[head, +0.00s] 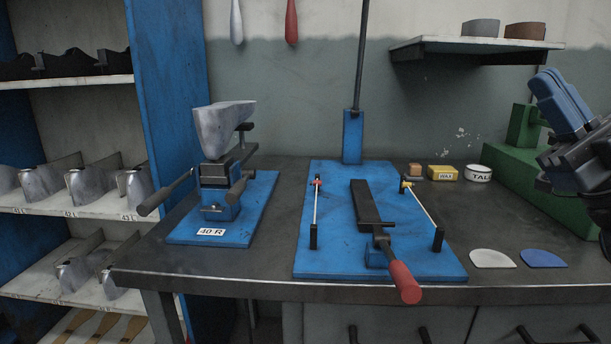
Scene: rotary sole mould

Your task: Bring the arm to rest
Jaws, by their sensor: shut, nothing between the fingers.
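My gripper (548,82) shows at the right edge of the head view, raised above the bench and pointing up and to the left. Its blue fingers are shut and it holds nothing. Part of my dark arm behind it is cut off by the picture's edge. The gripper is apart from everything on the bench, in front of the green machine (537,165) and partly hiding it.
The bench (275,274) carries a grey last on a blue stand (221,199) marked 40 R, a blue mould base (320,262) with a red-handled lever (405,283), a wax block (442,173), a talc tin (479,173) and two sole pieces (492,258). A wall shelf (470,44) hangs above.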

